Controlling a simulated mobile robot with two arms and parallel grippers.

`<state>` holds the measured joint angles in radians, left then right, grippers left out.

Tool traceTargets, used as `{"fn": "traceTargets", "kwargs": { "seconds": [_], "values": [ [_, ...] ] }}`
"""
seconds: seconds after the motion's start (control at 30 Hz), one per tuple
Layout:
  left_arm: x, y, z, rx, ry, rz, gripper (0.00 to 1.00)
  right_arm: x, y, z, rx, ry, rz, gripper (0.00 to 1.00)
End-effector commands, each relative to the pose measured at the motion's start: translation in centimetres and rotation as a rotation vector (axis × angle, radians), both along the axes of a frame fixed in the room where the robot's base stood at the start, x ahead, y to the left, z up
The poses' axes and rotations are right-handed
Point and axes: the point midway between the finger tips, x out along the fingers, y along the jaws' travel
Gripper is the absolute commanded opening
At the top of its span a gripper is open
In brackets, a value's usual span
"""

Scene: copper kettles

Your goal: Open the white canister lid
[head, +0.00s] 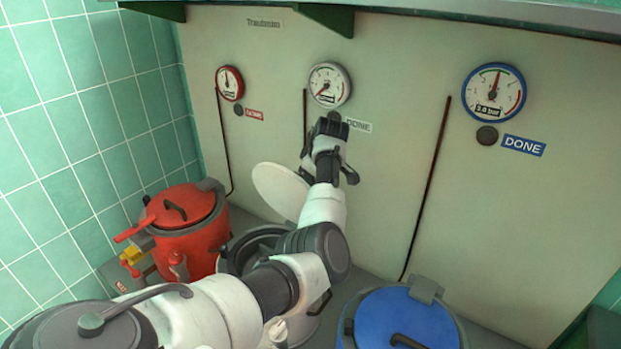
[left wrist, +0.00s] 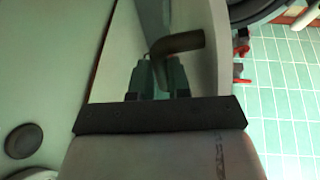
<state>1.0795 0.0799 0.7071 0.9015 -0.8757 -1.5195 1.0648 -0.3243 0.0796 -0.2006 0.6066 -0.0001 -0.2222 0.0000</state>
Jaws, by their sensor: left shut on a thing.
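The white canister (head: 240,258) stands between the red and blue kettles, its mouth open and partly hidden by my left arm. Its pale round lid (head: 280,190) is swung up and leans back towards the wall. My left gripper (head: 328,135) is up by the wall, just right of and above the lid's edge. In the left wrist view its fingers (left wrist: 162,78) are shut at the dark bent lid handle (left wrist: 178,43), beside the lid's pale face (left wrist: 211,70). The grip point is hidden in the head view. My right gripper is out of view.
The red kettle (head: 190,225), with its lid down, is at the left, and the blue-lidded kettle (head: 405,318) is at the lower right. The back wall (head: 400,110) with several gauges is close behind my gripper. Green tiles (head: 90,110) cover the left wall.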

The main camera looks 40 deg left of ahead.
Motion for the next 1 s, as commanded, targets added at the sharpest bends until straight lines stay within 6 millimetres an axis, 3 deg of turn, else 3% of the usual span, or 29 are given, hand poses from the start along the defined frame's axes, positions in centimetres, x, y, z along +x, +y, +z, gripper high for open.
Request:
{"fn": "traceTargets", "kwargs": {
  "seconds": [0.13, 0.17, 0.3, 0.67, 1.0],
  "values": [
    [0.0, 0.1, 0.1, 0.004, -0.002, 0.002, 0.0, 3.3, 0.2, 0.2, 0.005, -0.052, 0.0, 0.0],
    [0.0, 0.1, 0.1, 0.004, -0.001, 0.002, 0.2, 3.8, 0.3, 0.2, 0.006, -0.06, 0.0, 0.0],
    [0.0, 0.1, 0.0, 0.003, 0.0, 0.001, 0.41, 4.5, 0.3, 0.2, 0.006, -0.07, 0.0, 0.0],
    [0.0, -0.3, 0.6, 0.002, 0.0, 0.001, 0.42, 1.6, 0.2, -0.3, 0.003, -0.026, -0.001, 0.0],
    [-0.5, -2.8, 6.4, 0.003, -0.004, 0.001, 0.42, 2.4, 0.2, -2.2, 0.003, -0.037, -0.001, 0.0]
  ]
}}
